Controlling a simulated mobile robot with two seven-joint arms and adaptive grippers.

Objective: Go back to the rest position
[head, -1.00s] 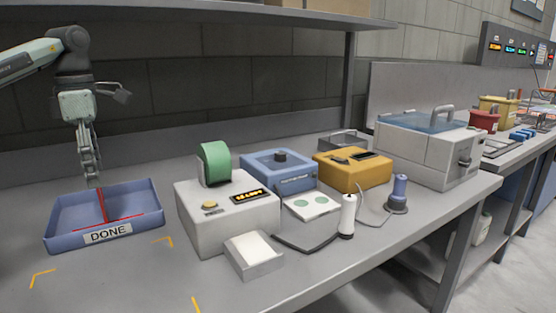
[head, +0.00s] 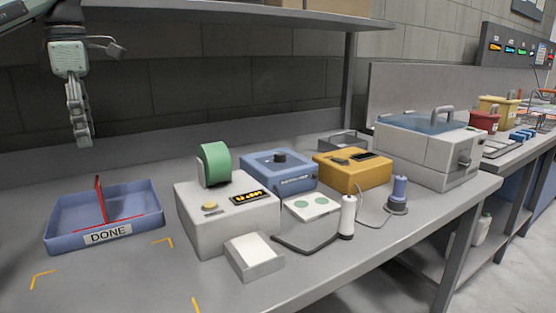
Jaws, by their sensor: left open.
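My left gripper (head: 80,138) hangs at the upper left in the head view, pointing down. It is open and empty, above and behind the blue tray, clear of it. The blue tray (head: 62,241) carries a label reading DONE and stands on the bench at the left. A thin red upright piece (head: 101,200) stands in the tray, and red lines show on the tray around its foot. My right gripper is not in view.
A grey box (head: 230,228) with a green roll (head: 215,164) stands right of the tray. Further right are a blue device (head: 279,170), a yellow device (head: 352,171) and a lidded machine (head: 430,150). A shelf (head: 230,12) runs above. Bench is clear before the tray.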

